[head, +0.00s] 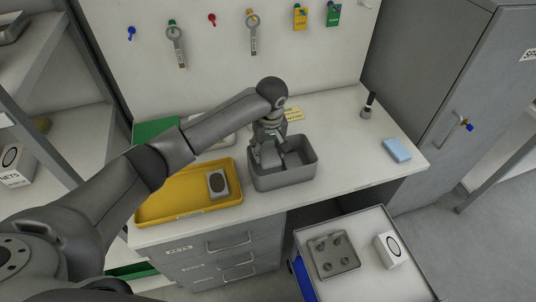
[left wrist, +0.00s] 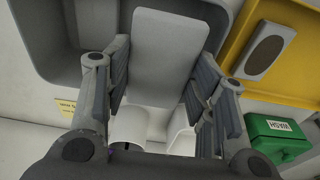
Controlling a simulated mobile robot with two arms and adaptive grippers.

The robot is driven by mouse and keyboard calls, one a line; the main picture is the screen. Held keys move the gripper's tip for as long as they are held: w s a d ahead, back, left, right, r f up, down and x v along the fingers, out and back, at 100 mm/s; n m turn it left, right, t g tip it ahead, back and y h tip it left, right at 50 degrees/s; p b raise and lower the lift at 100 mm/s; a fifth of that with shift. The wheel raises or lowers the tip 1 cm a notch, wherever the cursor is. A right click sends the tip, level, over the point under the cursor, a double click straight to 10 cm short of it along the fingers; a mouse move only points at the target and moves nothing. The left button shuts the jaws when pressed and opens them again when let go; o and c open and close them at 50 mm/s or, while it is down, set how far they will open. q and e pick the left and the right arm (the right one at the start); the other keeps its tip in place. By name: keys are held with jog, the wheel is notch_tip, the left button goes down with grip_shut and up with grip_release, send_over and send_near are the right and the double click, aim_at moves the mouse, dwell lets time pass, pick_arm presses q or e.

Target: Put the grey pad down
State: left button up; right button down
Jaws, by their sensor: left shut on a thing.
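My left gripper (head: 268,152) reaches down over the grey open bin (head: 312,158) on the bench. In the left wrist view, its fingers (left wrist: 158,90) are shut on the grey pad (left wrist: 172,45), a plain light grey slab. The pad lies across the bin (left wrist: 60,82) in that view; I cannot tell whether it touches the bin floor. In the head view the gripper and bin wall mostly hide the pad. My right gripper is in neither view.
A yellow tray (head: 165,207) left of the bin holds a grey block with a dark oval (head: 217,183). A green box (left wrist: 280,138) stands near it. A blue block (head: 397,149) lies at the bench's right, with clear bench between. A cart (head: 375,285) stands in front.

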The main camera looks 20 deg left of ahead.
aim_at(268, 153)
pick_arm(q)
notch_tip(268, 153, down, 2)
jog(key=shift+f, duration=0.5)
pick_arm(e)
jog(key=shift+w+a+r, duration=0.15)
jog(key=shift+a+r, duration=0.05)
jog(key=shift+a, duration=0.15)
pick_arm(q)
jog(key=shift+f, duration=0.25)
jog(key=shift+f, duration=0.35)
jog(key=o, duration=0.5)
jog(key=shift+c, duration=0.2)
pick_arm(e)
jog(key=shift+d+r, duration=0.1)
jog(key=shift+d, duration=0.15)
pick_arm(q)
jog(key=shift+r, duration=0.15)
